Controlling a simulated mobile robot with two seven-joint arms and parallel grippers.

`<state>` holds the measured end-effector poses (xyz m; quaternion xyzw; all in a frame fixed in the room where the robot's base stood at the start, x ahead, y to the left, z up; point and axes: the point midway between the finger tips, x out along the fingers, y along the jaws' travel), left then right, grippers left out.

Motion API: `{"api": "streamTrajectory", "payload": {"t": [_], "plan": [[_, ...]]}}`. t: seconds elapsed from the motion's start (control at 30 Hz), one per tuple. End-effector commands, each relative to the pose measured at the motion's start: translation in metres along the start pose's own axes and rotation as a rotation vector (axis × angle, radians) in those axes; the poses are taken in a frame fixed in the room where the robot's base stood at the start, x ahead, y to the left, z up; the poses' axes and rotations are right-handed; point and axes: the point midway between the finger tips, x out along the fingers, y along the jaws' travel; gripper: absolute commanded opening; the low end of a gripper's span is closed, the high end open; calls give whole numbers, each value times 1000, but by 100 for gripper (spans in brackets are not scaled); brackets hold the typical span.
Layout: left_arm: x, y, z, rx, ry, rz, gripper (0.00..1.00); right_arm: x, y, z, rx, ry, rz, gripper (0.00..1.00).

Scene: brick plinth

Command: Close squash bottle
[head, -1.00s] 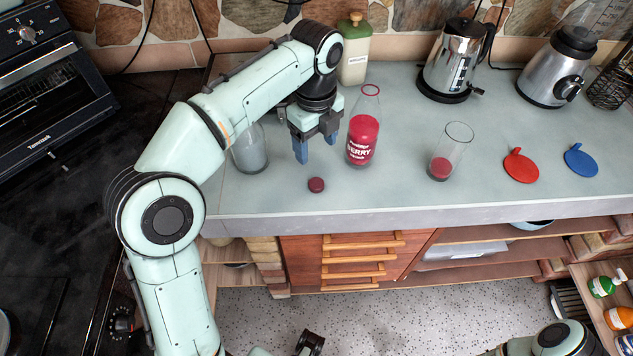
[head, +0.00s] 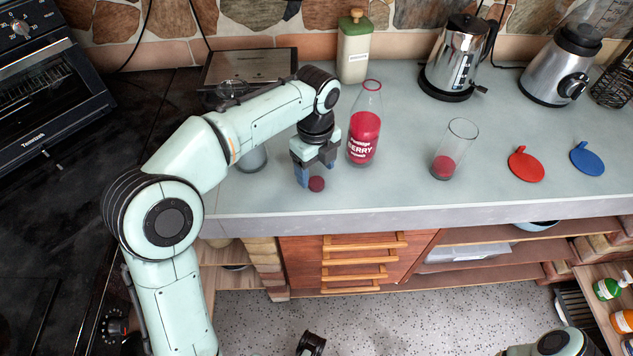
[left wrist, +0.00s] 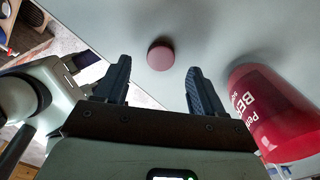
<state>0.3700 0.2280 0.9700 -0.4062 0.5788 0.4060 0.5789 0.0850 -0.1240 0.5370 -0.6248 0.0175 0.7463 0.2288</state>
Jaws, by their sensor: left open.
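The squash bottle (head: 363,130) stands upright on the counter, clear with red squash inside and an uncapped rim at its top. In the left wrist view the bottle (left wrist: 265,110) shows at the right, beside the fingers. The dark red cap (head: 317,184) lies on the counter in front and to the left of the bottle. My left gripper (head: 316,176) is low over the counter at the cap. In the left wrist view the cap (left wrist: 160,56) shows between and beyond the two open, empty fingers (left wrist: 156,88).
A glass with some red drink (head: 453,152) stands right of the bottle. Another glass (head: 252,158) is partly hidden behind my left arm. Red (head: 526,165) and blue (head: 587,160) round mats lie at the right. A cream bottle (head: 354,52), kettle (head: 452,60) and blender (head: 556,72) stand behind.

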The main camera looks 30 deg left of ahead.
Motion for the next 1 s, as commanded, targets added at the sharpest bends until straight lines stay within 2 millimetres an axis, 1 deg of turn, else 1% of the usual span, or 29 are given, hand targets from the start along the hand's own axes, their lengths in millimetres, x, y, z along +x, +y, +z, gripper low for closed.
{"api": "streamTrajectory", "payload": {"t": [0.03, 0.1, 0.23, 0.33, 0.63, 0.67, 0.7, 0.77, 0.8, 0.83, 1.0], "plan": [[11, 0, 1, 0, 1, 4, 69, 3, 1, 0, 0, 1, 0, 43], [22, -1, 2, 1, 1, 4, 69, 5, 1, -2, 0, 4, -1, 43], [35, -1, 2, 0, 1, 3, 69, 6, 1, -3, 0, 8, -2, 43], [38, -1, 2, 0, 0, 1, 69, 6, 1, -3, -1, 9, -2, 43], [37, -1, 2, 0, 0, 0, 69, 6, 1, -3, -1, 9, -2, 43], [37, -1, 2, 0, 0, 0, 59, 6, 1, -3, -1, 9, -2, 43], [37, -1, 2, 0, 0, 0, 46, 6, 1, -3, -1, 9, -2, 43], [37, -1, 2, 0, 0, 0, 27, 6, 1, -3, -1, 9, -2, 43], [37, -1, 2, 0, 0, 0, 14, 6, 1, -3, -1, 9, -2, 43], [37, -1, 2, 0, 0, 0, 10, 6, 1, -3, -1, 9, -2, 43], [37, -1, 2, 0, 0, 0, 10, 6, 1, -3, -1, 9, -2, 43]]}}
